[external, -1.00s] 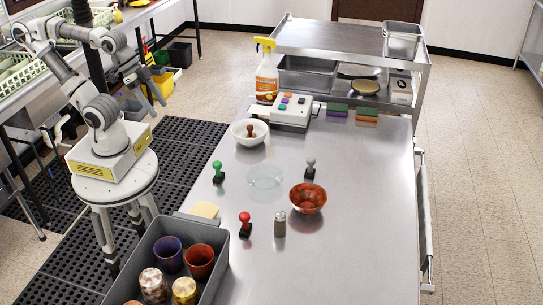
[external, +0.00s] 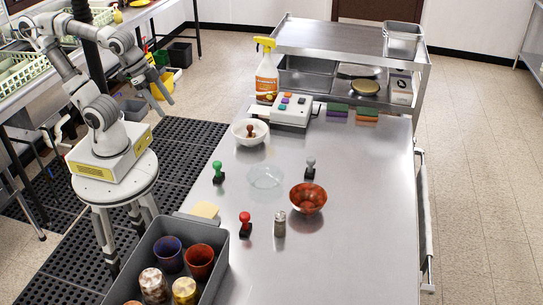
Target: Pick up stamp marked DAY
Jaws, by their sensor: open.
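Several stamps are on the steel table, and no marking on any of them is legible, so I cannot tell which says DAY. A green-handled stamp (external: 218,172) stands upright at the left. A red-handled stamp (external: 245,224) stands near the front. A grey-handled stamp (external: 310,168) stands to the right, behind the reddish bowl. A brown-handled stamp (external: 250,131) is inside the white bowl (external: 261,136). My gripper (external: 161,98) is open and empty. It is up and to the left of the table, well apart from all the stamps.
A clear glass dish (external: 265,177), a reddish bowl (external: 308,198) and a shaker (external: 280,223) stand among the stamps. A spray bottle (external: 267,78) stands at the back. The table's right side is clear.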

